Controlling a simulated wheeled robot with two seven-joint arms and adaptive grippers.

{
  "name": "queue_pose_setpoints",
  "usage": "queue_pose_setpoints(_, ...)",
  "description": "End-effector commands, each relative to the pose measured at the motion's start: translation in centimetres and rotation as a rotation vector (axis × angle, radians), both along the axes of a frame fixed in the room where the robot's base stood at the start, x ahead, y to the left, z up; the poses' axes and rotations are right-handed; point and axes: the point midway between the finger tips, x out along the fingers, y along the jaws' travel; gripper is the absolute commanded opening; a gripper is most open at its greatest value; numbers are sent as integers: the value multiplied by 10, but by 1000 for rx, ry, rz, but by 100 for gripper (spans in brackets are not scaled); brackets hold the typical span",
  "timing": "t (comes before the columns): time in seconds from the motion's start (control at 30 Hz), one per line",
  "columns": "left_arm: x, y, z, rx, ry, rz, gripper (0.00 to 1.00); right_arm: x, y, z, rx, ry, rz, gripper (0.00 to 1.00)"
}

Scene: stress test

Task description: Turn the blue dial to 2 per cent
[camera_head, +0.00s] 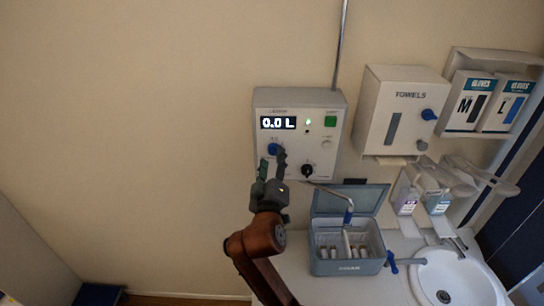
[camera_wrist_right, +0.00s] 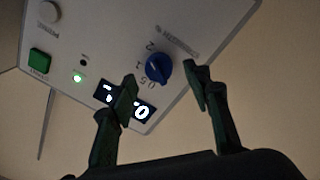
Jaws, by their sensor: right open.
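The blue dial (camera_head: 273,149) is on the front of a white wall-mounted control box (camera_head: 320,160), below its display. In the right wrist view the blue dial (camera_wrist_right: 159,69) has printed marks beside it that look like 0.5, 1 and 2. I cannot tell surely which mark it points at. My right gripper (camera_head: 273,161) is open, its fingertips just below the dial in the head view. In the right wrist view the dial shows between and slightly beyond the two fingers (camera_wrist_right: 161,84), with no visible contact. My left gripper is not in view.
A towel dispenser (camera_head: 402,100) hangs to the right. Below are an open grey-blue case (camera_head: 347,267) and a sink (camera_head: 455,277). The wall left of the box is bare.

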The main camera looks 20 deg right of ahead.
Motion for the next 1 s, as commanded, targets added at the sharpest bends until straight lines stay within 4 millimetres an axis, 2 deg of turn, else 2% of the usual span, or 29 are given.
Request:
queue_pose_setpoints(0.2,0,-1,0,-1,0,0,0,-41,22,-4,3,0,3,45)
queue_pose_setpoints(0.43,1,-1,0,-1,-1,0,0,-74,40,-6,3,1,2,45)
queue_pose_setpoints(0.63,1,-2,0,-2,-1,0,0,-85,45,-7,1,1,0,45)
queue_pose_setpoints(1.0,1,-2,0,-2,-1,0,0,-85,45,-6,0,1,1,45)
